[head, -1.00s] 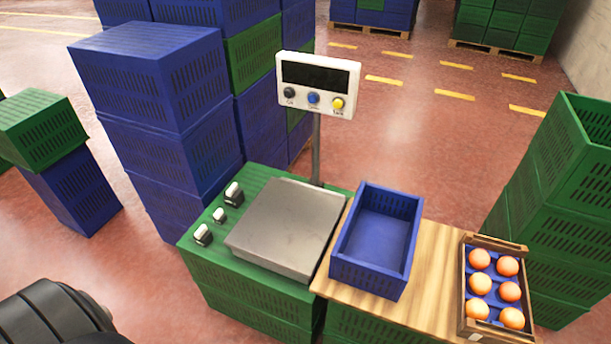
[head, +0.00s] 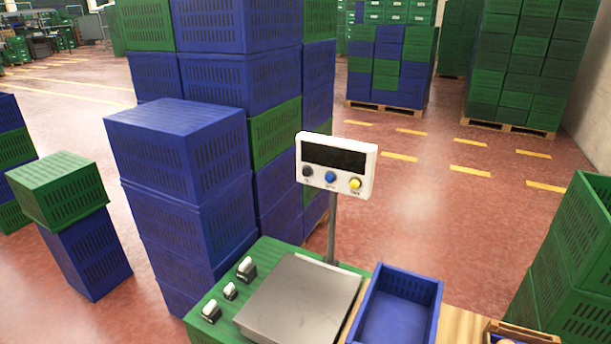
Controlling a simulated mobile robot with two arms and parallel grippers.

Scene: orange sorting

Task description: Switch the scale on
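The scale's white display head (head: 337,165) stands on a grey post behind its metal weighing plate (head: 300,302). Its screen (head: 333,155) is dark. Below the screen are a black button (head: 307,171), a blue button (head: 331,177) and a yellow button (head: 355,183); their labels are too small to read surely. The plate rests on a green crate surface (head: 208,333). Neither of my grippers shows in the head view.
Several small weights (head: 246,269) stand left of the plate. An empty blue crate (head: 398,308) sits right of it on a wooden board (head: 462,328). A wooden box (head: 520,335) is cut off at the bottom edge. Stacked blue crates (head: 180,150) rise behind left; green crates (head: 572,262) stand at right.

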